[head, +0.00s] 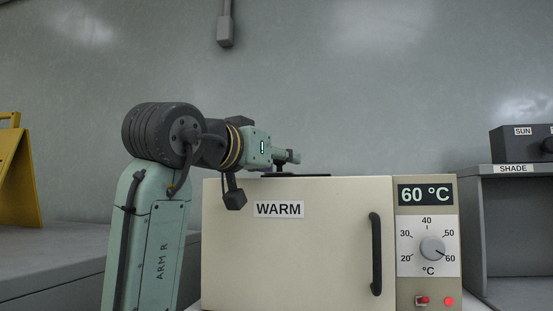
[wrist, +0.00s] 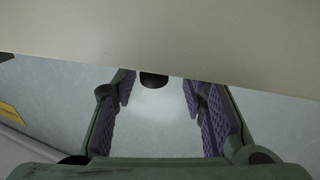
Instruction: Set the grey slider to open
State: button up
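No grey slider can be made out for certain in either view. My gripper (head: 286,157) is just above the top of the cream cabinet marked WARM (head: 300,235) in the head view. In the wrist view my gripper (wrist: 158,84) has its two purple-padded fingers well apart, with a gap between them. A dark rounded knob (wrist: 153,81) shows between the fingertips, partly hidden by a cream surface (wrist: 150,35). I cannot tell whether the fingers touch anything. A thin dark flat piece (head: 300,175) lies on the cabinet top under my gripper.
The cabinet has a black door handle (head: 376,254), a dial (head: 432,248) pointing near 60, a display (head: 426,195) reading 60 °C and a red switch (head: 422,300). A grey shelf (head: 512,178) marked SHADE stands at right, a yellow stand (head: 18,180) at left.

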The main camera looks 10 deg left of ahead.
jog(key=v, duration=1.2)
dwell(0.4)
